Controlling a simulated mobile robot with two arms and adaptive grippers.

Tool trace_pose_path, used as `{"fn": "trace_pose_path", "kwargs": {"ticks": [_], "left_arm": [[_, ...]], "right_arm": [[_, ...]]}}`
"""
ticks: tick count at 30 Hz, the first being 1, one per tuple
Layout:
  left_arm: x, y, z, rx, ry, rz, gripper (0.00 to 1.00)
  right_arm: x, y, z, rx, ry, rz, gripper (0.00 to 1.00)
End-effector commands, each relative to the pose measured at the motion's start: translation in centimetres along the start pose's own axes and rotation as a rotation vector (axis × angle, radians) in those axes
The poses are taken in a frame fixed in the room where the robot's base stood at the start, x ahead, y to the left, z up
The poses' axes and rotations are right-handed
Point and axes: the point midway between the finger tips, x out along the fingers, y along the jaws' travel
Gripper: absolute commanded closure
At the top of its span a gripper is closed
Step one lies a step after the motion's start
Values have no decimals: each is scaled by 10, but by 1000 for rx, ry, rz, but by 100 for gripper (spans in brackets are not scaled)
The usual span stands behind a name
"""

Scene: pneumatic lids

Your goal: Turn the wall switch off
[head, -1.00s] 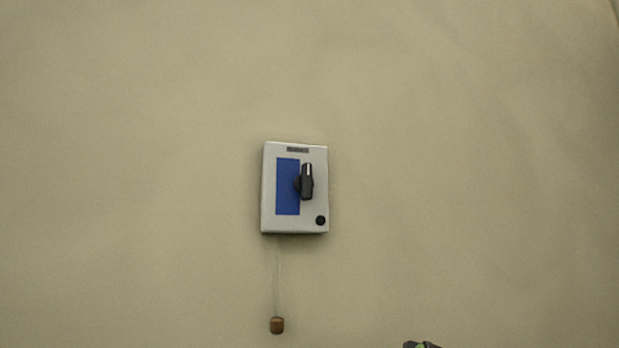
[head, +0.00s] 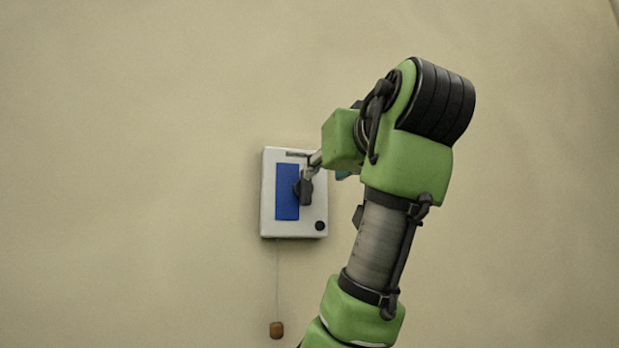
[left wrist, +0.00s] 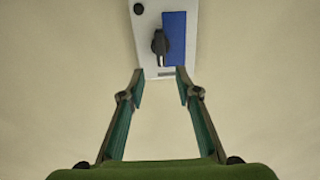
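The wall switch is a pale grey box (head: 268,210) on the wall, with a blue panel (head: 286,195) and a black rotary knob (head: 305,190). The knob's handle stands about upright; its upper end is partly covered by my gripper. In the left wrist view the box (left wrist: 149,20) appears upside down and the knob (left wrist: 159,43) lies ahead of the fingertips, centred on the gap. My left gripper (left wrist: 160,85) is open and empty, fingers wide apart. In the head view the left gripper (head: 313,165) is beside the knob's top; contact cannot be told. My right gripper is not in view.
A small round black button (head: 320,225) is at the box's lower right. A thin cord hangs below the box with a brown weight (head: 276,330) at its end. The wall around is bare and clear.

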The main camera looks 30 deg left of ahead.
Motion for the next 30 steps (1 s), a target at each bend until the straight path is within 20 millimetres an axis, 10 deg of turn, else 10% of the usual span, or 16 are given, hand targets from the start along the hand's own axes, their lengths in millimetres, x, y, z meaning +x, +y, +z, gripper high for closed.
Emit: {"fn": "trace_pose_path", "kwargs": {"ticks": [15,30], "left_arm": [[99,0,-3,0,-2,-1,69],[111,0,0,-1,0,1,80]], "right_arm": [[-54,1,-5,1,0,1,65],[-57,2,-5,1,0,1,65]]}}
